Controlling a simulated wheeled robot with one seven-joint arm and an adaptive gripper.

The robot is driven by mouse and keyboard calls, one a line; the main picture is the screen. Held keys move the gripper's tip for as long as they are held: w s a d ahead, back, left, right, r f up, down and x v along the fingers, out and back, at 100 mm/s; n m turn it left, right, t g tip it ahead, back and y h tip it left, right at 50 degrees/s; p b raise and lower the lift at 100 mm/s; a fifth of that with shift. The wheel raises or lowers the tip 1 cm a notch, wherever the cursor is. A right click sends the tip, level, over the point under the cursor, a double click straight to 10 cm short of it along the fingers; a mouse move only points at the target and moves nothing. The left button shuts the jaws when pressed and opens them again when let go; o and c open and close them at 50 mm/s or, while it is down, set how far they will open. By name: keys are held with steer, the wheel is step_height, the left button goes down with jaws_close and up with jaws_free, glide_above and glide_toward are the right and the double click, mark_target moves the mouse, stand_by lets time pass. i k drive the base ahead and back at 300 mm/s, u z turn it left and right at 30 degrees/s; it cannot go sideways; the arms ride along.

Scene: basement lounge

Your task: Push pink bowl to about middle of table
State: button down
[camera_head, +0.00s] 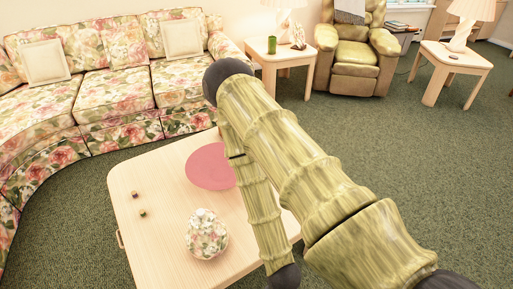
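A round pink bowl (208,165) sits on the far part of a light wooden table (165,182). Its right edge is hidden behind my arm, which crosses the picture from the lower right. It looks wide and shallow from here. My arm's far links bend back down over the right side of the table to a dark joint at the bottom edge. My gripper is not visible, so its place relative to the bowl cannot be told.
A floral round jar (207,236) stands on the table's near part. A floral sofa (95,85) curves behind and left. An armchair (352,55) and side tables (280,52) stand farther back. Green carpet is open at right.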

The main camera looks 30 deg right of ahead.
mark_target(207, 168)
steer(key=z, duration=0.4)
steer(key=k, duration=0.5)
steer(key=z, duration=1.1)
steer(key=i, duration=1.5)
steer(key=u, duration=1.45)
steer(key=i, duration=0.95)
steer(key=u, duration=0.25)
